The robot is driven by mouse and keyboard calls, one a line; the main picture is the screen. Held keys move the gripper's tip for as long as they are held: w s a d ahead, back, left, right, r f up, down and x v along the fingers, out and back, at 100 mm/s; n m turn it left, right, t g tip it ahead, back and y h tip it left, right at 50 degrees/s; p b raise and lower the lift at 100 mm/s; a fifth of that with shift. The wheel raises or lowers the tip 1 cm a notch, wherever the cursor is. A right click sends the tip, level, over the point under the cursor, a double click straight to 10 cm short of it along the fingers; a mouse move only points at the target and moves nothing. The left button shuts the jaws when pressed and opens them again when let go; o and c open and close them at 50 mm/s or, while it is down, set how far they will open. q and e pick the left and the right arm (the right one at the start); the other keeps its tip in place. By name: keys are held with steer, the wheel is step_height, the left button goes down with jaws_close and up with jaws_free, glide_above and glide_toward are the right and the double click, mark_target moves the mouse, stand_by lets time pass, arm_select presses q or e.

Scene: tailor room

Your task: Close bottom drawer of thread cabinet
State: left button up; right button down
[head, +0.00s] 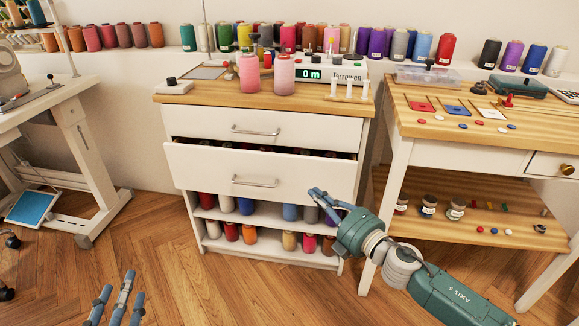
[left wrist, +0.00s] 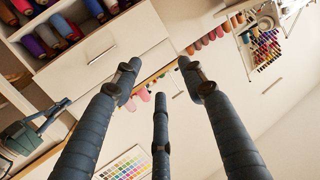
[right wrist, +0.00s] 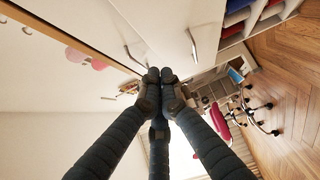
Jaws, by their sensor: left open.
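The white thread cabinet (head: 185,219) stands in the middle of the head view. Its bottom drawer (head: 205,170) with a metal handle (head: 255,182) is pulled out, and dark thread spools show in the gap above its front. The top drawer (head: 205,122) looks shut. My right gripper (head: 318,194) is in front of the cabinet, near the lower right part of the bottom drawer's front; I cannot tell if it touches. In the right wrist view its fingertips (right wrist: 160,75) meet, with nothing between them. My left gripper (head: 118,295) is open and empty, low over the floor at left.
Open shelves of thread spools (head: 248,206) lie under the drawer. A wooden work table (head: 440,118) stands close on the right, its leg (head: 385,220) near my right arm. A white sewing table (head: 70,100) stands at left. The floor (head: 190,275) before the cabinet is clear.

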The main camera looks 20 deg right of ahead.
steer(key=a, duration=0.2)
glide_toward(283, 160)
steer(key=w+a, duration=0.2)
steer(key=a, duration=0.1)
steer(key=shift+w+d+f+b, duration=0.15)
steer(key=shift+w+d+b, duration=0.8)
steer(key=shift+w, duration=0.2)
arm_select(q)
step_height(283, 160, up, 13)
steer(key=d+t+h, duration=0.1)
steer(key=t+h, duration=0.1)
steer(key=t, duration=0.4)
steer(key=shift+s+d, duration=0.2)
steer(key=shift+s, duration=0.05)
arm_select(e)
steer(key=shift+w+d, duration=0.15)
steer(key=shift+w, duration=0.1)
arm_select(q)
steer(key=shift+f, duration=0.1)
